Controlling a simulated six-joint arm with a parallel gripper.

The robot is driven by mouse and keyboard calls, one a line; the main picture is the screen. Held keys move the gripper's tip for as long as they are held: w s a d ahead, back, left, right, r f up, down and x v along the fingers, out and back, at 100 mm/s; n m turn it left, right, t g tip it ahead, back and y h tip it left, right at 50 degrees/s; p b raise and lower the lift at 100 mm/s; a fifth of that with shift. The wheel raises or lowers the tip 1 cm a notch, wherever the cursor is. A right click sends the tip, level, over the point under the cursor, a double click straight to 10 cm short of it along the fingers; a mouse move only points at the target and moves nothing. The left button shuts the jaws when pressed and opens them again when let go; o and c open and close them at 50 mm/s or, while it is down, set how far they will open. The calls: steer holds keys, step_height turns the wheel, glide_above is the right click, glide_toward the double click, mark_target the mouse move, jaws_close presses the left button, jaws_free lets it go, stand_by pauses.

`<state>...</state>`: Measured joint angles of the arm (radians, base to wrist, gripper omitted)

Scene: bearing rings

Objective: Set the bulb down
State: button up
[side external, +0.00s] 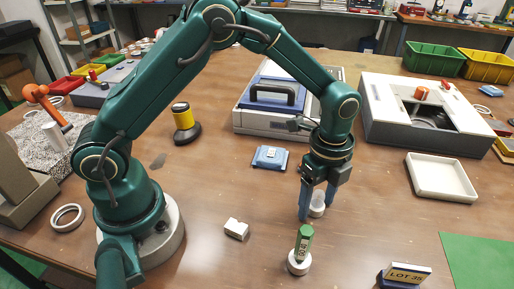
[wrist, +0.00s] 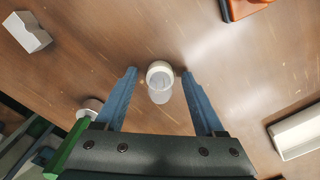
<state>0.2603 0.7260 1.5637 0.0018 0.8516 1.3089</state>
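The bulb (side external: 317,208) is small and pale, and appears to stand on the brown table between my fingers. In the wrist view the bulb (wrist: 159,82) has a white round end and a translucent part. My gripper (side external: 317,214) points down with its blue fingers on either side of the bulb. In the wrist view my gripper (wrist: 159,74) is open, with a gap between each fingertip and the bulb. Whether the bulb touches the table is hard to tell.
A green cylinder (side external: 304,242) stands in a white ring (side external: 299,263) just in front of my gripper. A white block (side external: 236,229) lies to the left, a LOT 35 sign (side external: 407,273) front right, a white tray (side external: 441,178) right. A blue pad (side external: 270,157) lies behind.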

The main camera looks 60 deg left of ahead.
mark_target(320, 192)
steer(key=shift+r, duration=0.15)
step_height(320, 192, up, 11)
steer(key=shift+r, duration=0.6)
steer(key=s+a+r+n+t, duration=0.3)
steer(key=s+a+r+n, duration=0.2)
steer(key=s+n, duration=0.35)
steer(key=s+a+f+n+t, duration=0.2)
steer(key=s+n, duration=0.4)
steer(key=n, duration=0.3)
steer(key=shift+s+a+f+t, duration=0.15)
steer(key=shift+s+a+t, duration=0.15)
steer(key=shift+a, duration=0.35)
